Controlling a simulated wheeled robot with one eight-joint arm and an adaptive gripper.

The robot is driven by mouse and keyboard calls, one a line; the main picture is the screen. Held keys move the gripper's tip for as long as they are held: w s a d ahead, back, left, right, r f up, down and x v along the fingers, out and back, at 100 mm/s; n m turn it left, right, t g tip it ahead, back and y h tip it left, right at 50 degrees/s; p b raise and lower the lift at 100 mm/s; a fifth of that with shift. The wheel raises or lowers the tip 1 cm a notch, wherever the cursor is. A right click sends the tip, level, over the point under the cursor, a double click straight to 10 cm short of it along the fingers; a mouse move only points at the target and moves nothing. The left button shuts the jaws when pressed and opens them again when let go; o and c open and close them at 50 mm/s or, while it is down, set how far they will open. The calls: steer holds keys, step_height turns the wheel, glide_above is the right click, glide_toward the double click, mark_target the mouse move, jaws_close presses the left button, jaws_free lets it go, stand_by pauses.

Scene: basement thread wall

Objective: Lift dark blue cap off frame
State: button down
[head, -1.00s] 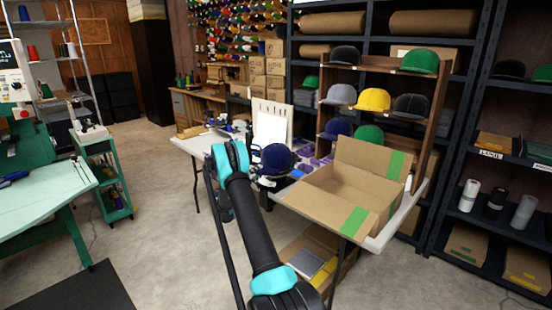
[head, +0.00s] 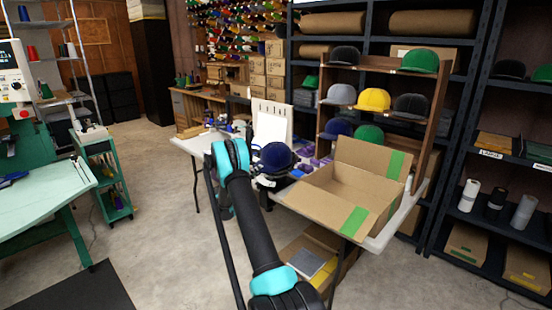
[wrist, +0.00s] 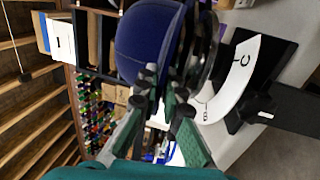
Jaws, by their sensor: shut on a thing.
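The dark blue cap (head: 277,157) is at the front of the white table, just beyond my arm. In the wrist view the cap (wrist: 148,40) fills the upper middle, close at my fingertips. My gripper (wrist: 163,78) is shut on the cap's lower edge. The black frame (head: 270,181) is right below the cap. In the wrist view its dark ring (wrist: 205,50) is beside the cap, with a white lettered scale (wrist: 232,82) next to it. Whether cap and ring still touch, I cannot tell. In the head view my arm hides the gripper.
An open cardboard box (head: 325,193) with green tape stands right of the cap on the white table (head: 190,146). Behind it, a wooden rack (head: 385,75) holds several caps, including another dark blue one (head: 337,128). A white board (head: 270,130) stands behind the frame.

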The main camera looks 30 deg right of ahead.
steer(key=shift+s+a+r, duration=0.1)
steer(key=shift+a+r, duration=0.05)
steer(key=shift+r, duration=0.75)
steer(key=shift+s+a+r, duration=0.1)
steer(key=shift+a+r, duration=0.05)
steer(key=shift+r, duration=0.75)
steer(key=shift+a+r, duration=0.15)
steer(key=shift+r, duration=0.75)
steer(key=shift+s+a+r, duration=0.1)
steer(key=shift+a+r, duration=0.1)
steer(key=shift+r, duration=0.8)
steer(key=shift+a+r, duration=0.15)
steer(key=shift+r, duration=0.85)
